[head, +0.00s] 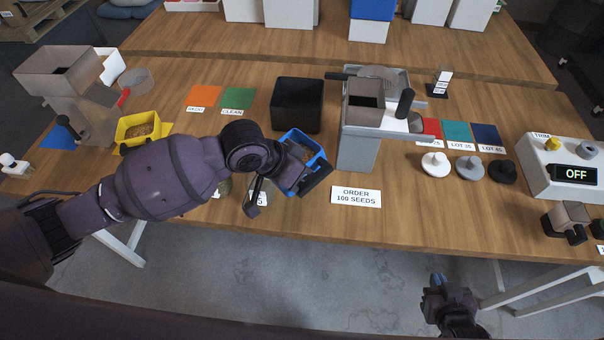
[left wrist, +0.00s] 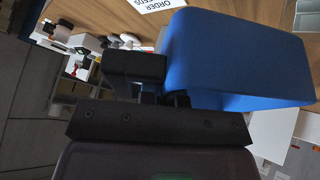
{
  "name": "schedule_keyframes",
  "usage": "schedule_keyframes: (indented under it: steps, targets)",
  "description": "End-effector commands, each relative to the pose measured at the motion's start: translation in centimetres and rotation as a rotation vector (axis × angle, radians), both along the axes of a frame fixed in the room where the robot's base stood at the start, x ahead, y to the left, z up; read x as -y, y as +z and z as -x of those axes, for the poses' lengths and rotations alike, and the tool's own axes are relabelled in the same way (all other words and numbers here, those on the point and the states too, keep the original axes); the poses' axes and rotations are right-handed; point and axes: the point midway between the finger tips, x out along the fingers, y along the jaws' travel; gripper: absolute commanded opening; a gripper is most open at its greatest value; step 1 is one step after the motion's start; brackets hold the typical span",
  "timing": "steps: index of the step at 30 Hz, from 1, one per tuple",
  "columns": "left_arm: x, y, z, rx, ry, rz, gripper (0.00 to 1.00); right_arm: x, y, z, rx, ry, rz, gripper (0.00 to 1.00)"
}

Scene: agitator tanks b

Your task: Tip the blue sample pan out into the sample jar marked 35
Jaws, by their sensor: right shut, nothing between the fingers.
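The blue sample pan (head: 318,152) is held above the table's front part, left of the order card; it also shows in the left wrist view (left wrist: 240,62). Some of its inside shows, partly covered by my gripper; how much it holds I cannot tell. My left gripper (head: 308,178) is shut on the pan; it looks somewhat tilted. A jar (head: 258,198) with a label ending in 5 stands just below and left of the pan, mostly hidden behind my gripper; its full number is unreadable. My right gripper (head: 445,290) is shut and empty, low in front of the table.
A second jar (head: 223,188) is partly hidden by my left arm. A black bin (head: 297,103) and a grey machine with a hopper (head: 362,115) stand behind the pan. A yellow pan (head: 131,133) of grain is at left. The order card (head: 356,196) lies right.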

Motion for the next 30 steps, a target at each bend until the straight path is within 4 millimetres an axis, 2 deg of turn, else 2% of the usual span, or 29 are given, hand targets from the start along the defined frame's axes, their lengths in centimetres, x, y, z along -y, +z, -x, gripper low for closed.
schedule_keyframes:
  steps: [30]
  targets:
    - [-0.5,1.6,0.0,0.004,0.0,0.177,0.0,0.0,0.0,0.0,0.0,0.0,0.0,0.0]
